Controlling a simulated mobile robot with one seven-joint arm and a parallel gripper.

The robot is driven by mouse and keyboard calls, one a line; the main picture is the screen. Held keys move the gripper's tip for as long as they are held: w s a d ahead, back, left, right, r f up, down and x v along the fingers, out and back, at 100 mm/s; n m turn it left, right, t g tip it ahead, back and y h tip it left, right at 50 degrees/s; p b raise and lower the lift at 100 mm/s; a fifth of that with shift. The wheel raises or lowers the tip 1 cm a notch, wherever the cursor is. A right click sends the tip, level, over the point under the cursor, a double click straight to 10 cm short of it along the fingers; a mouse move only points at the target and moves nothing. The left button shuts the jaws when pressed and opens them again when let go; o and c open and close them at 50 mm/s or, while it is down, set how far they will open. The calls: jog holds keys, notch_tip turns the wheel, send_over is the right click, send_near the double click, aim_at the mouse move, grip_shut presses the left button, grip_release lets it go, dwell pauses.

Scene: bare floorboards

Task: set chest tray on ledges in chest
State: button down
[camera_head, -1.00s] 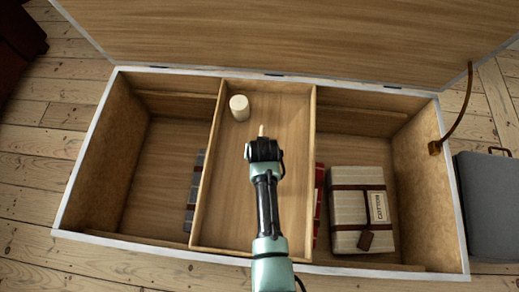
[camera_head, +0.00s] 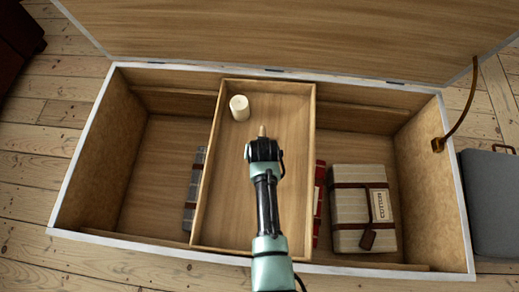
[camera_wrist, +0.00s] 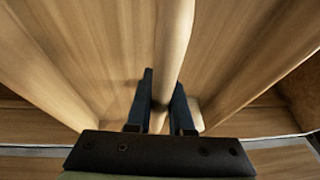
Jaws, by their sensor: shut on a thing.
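The chest tray (camera_head: 310,180) is a long, shallow wooden tray. It spans the open chest (camera_head: 90,150) from back to front, left of the gripper's right side and near the chest's middle. Ledges (camera_head: 175,102) run along the chest's back and front inner walls. Whether the tray touches them is unclear. My gripper (camera_head: 263,142) is over the tray, shut on a pale rounded wooden handle (camera_head: 262,130). The wrist view shows this handle (camera_wrist: 174,40) between both fingers (camera_wrist: 163,88). The handle's foot is hidden. A white cylinder (camera_head: 239,107) stands in the tray's back left corner.
Below the tray, a grey item (camera_head: 193,190) shows at left and a red one (camera_head: 319,200) at right. A strapped, cream bundle (camera_head: 350,207) lies right of it. The raised lid (camera_head: 290,30) stands behind. A grey case (camera_head: 490,200) is outside, right.

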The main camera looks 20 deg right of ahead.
jog(key=shift+w+f+b, duration=0.15)
jog(key=shift+f+b, duration=1.05)
jog(key=shift+f, duration=0.2)
jog(key=c, duration=0.7)
grip_release()
jog(key=shift+s+f, duration=0.25)
jog(key=shift+s, duration=0.1)
jog(key=p+v, duration=0.2)
jog(key=v, duration=0.2)
jog(key=p+v, duration=0.2)
jog(key=v, duration=0.2)
jog(key=p+v, duration=0.2)
jog(key=v, duration=0.3)
jog(key=shift+w+r+p, duration=0.2)
jog(key=shift+w+p, duration=0.1)
jog(key=shift+p, duration=0.05)
